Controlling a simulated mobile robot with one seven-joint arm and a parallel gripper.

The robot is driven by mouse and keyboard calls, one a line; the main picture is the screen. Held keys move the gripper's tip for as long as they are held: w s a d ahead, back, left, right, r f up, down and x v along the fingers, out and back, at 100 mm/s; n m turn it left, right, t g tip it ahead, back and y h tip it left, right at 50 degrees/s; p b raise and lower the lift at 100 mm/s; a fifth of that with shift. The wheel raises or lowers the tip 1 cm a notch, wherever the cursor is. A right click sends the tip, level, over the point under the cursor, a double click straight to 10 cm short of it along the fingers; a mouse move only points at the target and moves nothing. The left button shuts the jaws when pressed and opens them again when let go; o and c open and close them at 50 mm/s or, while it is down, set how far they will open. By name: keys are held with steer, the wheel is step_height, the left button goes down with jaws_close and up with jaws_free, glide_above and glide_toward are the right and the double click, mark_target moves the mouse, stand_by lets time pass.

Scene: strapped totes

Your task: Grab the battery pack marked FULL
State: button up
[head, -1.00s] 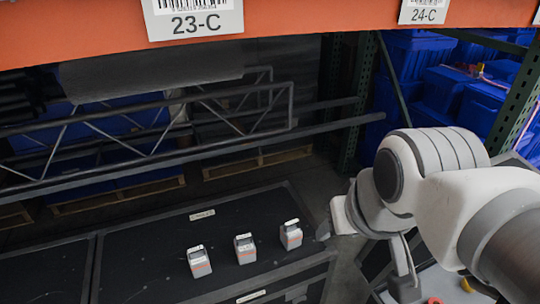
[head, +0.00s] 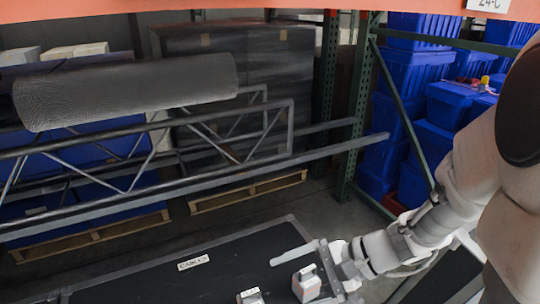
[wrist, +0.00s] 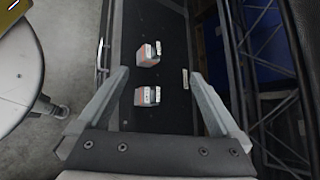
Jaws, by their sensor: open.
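Two grey battery packs with orange bands show at the bottom of the head view: one right (head: 307,286), one left (head: 250,297) and cut off by the frame edge. The wrist view shows two packs on the black case top, a nearer one (wrist: 148,96) and a farther one (wrist: 148,53). Their small white labels are too small to read, so I cannot tell which says FULL. My gripper (wrist: 158,73) is open and empty. In the wrist view the nearer pack lies in line with the gap between its fingers, apart from both. In the head view my gripper (head: 304,272) is beside the right pack.
The black case (head: 225,262) has a raised rim and a CABLES label (head: 193,262). A metal truss (head: 150,165) and a grey roll (head: 125,92) lie behind it. Blue totes (head: 410,75) and a green rack post (head: 355,110) stand at the right.

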steer(key=w+d+f+m+t+y+b, duration=0.25)
steer(key=w+f+m+t, duration=0.2)
steer(key=f+m, duration=0.3)
steer(key=m+t+h+b, duration=0.6)
steer(key=m+h, duration=0.1)
steer(key=m, duration=0.4)
glide_toward(314, 288)
steer(key=b+x, duration=0.2)
steer(key=x, duration=0.8)
steer(key=shift+f, duration=0.15)
steer(key=shift+a+b+x, duration=0.2)
steer(key=shift+b+x, duration=0.7)
steer(key=shift+x, duration=2.35)
steer(key=shift+s+r, duration=0.1)
steer(key=shift+r, duration=0.1)
jaws_close()
steer(key=shift+r, duration=0.1)
